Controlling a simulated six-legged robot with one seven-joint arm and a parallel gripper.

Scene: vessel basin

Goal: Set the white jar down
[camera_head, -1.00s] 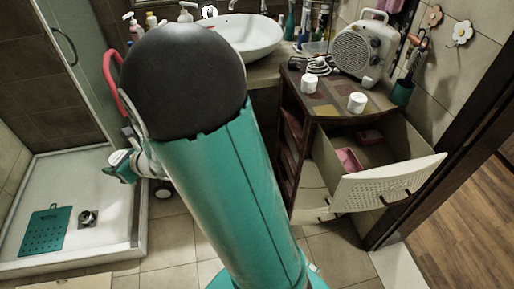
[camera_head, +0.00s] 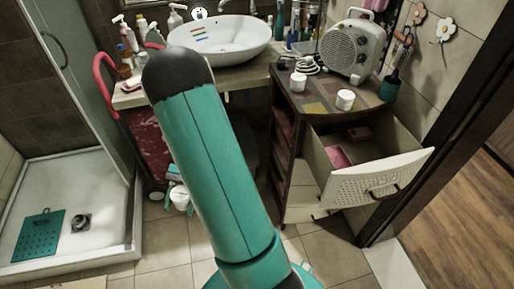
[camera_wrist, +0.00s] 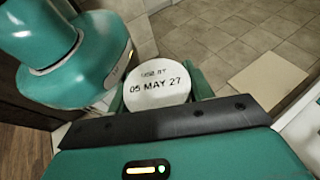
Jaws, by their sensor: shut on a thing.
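In the wrist view my gripper (camera_wrist: 158,92) is shut on a white jar (camera_wrist: 157,96), its teal fingers at either side. The jar's round lid faces the camera and reads "05 MAY 27", with smaller print above. In the head view my gripper (camera_head: 174,180) shows low beside my arm, in front of the washbasin unit, partly hidden by the arm. Tiled floor shows beyond the jar in the wrist view. Two other white jars, a left one (camera_head: 298,82) and a right one (camera_head: 345,99), stand on the wooden cabinet top (camera_head: 322,106).
The cabinet's top drawer (camera_head: 374,180) is open, with pink items (camera_head: 339,156) inside. A fan heater (camera_head: 350,46) and a cable crowd the cabinet's back. A white basin (camera_head: 222,40) stands left of it. A shower tray (camera_head: 105,205) lies at left. Floor tiles (camera_head: 163,245) are clear.

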